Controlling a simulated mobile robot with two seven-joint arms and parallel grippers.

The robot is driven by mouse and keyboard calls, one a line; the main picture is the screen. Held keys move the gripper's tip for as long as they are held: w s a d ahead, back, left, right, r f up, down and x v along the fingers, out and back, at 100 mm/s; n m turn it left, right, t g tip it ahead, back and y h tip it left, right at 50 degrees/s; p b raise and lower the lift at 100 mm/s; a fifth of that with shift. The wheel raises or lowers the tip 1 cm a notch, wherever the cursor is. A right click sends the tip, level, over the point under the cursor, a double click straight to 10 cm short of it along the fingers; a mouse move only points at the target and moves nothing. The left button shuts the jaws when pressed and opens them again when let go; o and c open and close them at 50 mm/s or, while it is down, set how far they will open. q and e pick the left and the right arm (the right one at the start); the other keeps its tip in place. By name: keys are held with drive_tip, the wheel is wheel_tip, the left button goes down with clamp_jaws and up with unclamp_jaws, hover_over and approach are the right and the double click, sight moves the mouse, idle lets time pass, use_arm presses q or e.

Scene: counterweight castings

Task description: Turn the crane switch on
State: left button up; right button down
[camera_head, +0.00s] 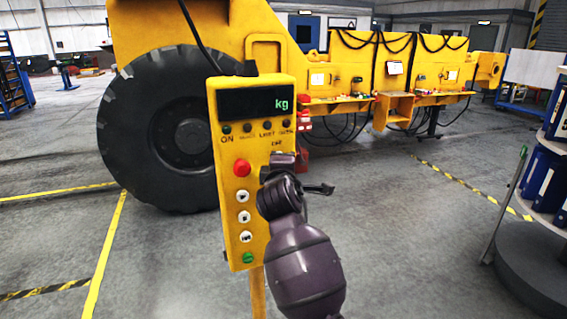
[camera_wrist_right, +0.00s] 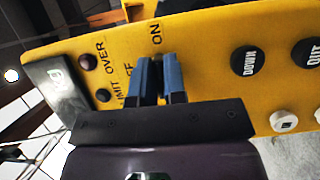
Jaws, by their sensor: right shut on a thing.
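My left gripper is not in view.
A red button (camera_head: 242,168), several white buttons and a green button (camera_head: 248,258) are on the box's face. Black "DOWN" (camera_wrist_right: 250,61) and "OUT" buttons lie beside the fingers. A large tyre (camera_head: 150,130) and yellow machine stand behind. A shelf with blue binders is at right.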

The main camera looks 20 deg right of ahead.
drive_tip(key=shift+f, duration=0.1)
drive_tip(key=c, duration=1.2)
unclamp_jaws()
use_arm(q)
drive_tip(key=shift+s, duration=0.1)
use_arm(e)
drive_tip(key=shift+s, duration=0.1)
